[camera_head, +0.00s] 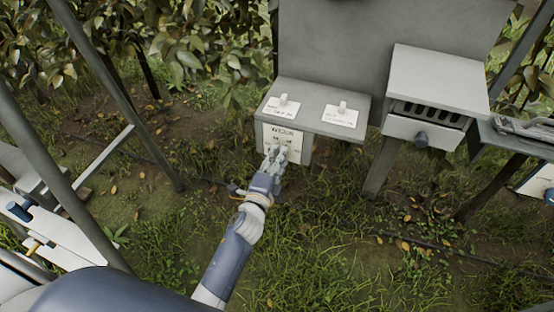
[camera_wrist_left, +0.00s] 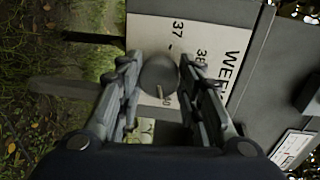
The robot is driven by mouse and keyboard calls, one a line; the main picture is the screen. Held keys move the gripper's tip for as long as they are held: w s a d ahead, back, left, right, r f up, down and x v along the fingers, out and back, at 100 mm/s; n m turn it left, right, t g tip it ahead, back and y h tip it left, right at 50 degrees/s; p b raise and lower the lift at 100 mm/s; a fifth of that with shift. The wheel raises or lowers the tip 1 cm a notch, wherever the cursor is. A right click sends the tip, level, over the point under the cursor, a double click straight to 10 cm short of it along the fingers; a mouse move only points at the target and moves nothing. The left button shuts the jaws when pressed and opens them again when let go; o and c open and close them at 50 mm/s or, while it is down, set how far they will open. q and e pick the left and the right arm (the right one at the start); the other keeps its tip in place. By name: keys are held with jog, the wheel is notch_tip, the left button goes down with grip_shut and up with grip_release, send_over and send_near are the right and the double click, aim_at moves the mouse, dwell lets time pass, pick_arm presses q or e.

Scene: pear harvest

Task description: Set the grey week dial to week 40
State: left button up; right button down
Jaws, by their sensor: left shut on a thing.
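The grey week dial (camera_wrist_left: 158,73) is a round knob on a white plate (camera_wrist_left: 150,30) printed with "WEEK" and numbers. In the left wrist view 37 and 38 show; a partly covered mark near the dial's lower edge looks like 40. A pale pointer line on the dial lies towards that mark, but I cannot tell if they line up exactly. My left gripper (camera_head: 275,153) is at the plate on the front of the grey box (camera_head: 325,95). In the left wrist view its fingers (camera_wrist_left: 160,80) are shut on the dial from both sides. My right gripper is not in view.
Two white switches, one left (camera_head: 284,99) and one right (camera_head: 342,107), stand on labelled plates on top of the box. A white drawer unit (camera_head: 436,75) with a dark knob stands to the right. Grass lies below; grey posts stand at the left.

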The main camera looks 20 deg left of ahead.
pick_arm(q)
jog(key=o, duration=1.1)
jog(key=shift+f, duration=0.1)
jog(key=shift+c, duration=0.2)
jog(key=s+r, duration=0.1)
jog(key=s, duration=1.1)
jog(key=shift+r, duration=0.1)
